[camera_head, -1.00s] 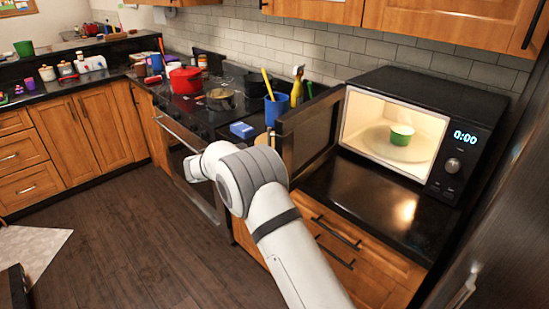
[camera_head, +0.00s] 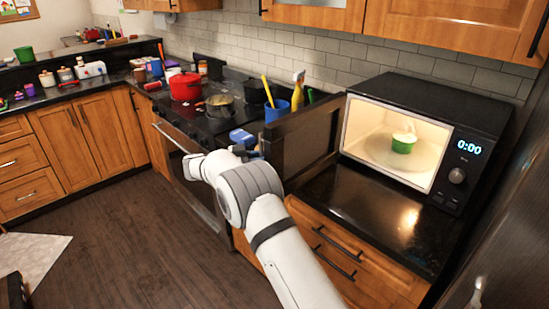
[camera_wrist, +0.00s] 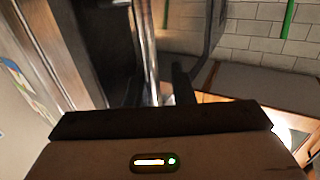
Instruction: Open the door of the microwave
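The black microwave (camera_head: 435,97) stands on the counter at the right in the head view. Its door (camera_head: 308,135) stands wide open, swung out to the left, and the lit inside is in plain view. A green cup (camera_head: 403,144) sits on the plate inside. My gripper (camera_head: 259,151) is mostly hidden behind my white wrist, near the door's free edge. In the wrist view its housing fills the bottom, with one dark finger (camera_wrist: 180,84) partly visible. I cannot tell whether it touches the door or how its fingers stand.
Behind my wrist are the stove with a red pot (camera_head: 186,86) and a pan (camera_head: 219,104). A blue utensil cup (camera_head: 277,110) and a yellow spray bottle (camera_head: 298,92) stand behind the door. The counter (camera_head: 365,205) before the microwave is bare. The floor (camera_head: 130,240) at left is open.

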